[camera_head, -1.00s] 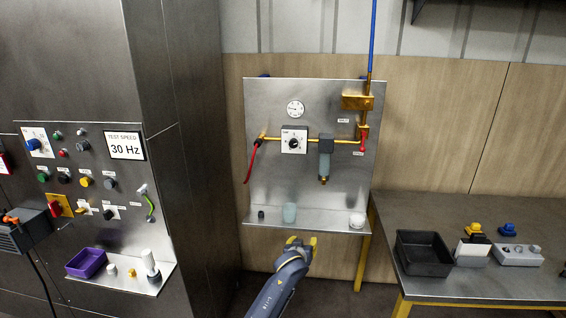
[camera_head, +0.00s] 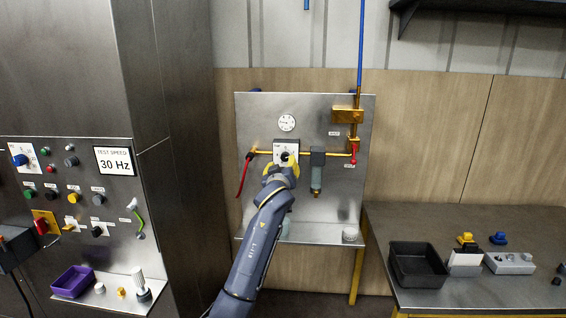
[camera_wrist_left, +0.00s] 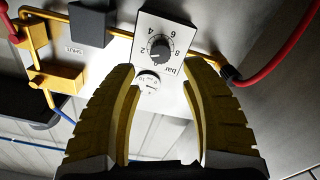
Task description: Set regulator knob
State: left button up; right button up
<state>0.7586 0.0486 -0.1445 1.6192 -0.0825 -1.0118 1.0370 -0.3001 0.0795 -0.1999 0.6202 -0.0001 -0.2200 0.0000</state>
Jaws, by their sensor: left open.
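The regulator knob (camera_head: 284,157) is a small black dial on a white square plate of the upright metal panel (camera_head: 270,105). In the left wrist view the black knob (camera_wrist_left: 158,47) appears upside down, with a scale marked 2, 4, 6, 8 and "bar". My left gripper (camera_head: 280,172) is just in front of the regulator, its yellow fingers partly covering the lower plate. In the left wrist view the open fingers of the gripper (camera_wrist_left: 160,70) point toward the plate, with the knob beyond their tips, between them. No contact shows. My right gripper is not in view.
A round gauge (camera_head: 287,122) sits above the regulator. A red hose (camera_head: 243,177) hangs left of it, and a grey filter (camera_head: 317,172) stands right. A metal control cabinet (camera_head: 60,225) is at left. A table with a black tray (camera_head: 418,281) is at right.

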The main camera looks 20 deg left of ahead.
aim_at(285, 158)
pick_arm(q)
jog(key=w, duration=0.2)
jog(key=w+a, duration=0.1)
jog(key=w, duration=0.4)
jog(key=shift+w+a, duration=0.35)
jog(key=shift+w, duration=0.05)
jog(key=c, duration=0.9)
jog(key=m, duration=0.6)
jog(key=shift+f, duration=0.1)
jog(key=m, duration=0.6)
jog(key=shift+m, duration=0.4)
jog(key=o, duration=0.4)
jog(key=shift+m, duration=0.3)
jog(key=shift+c, duration=0.2)
jog(key=o, duration=0.5)
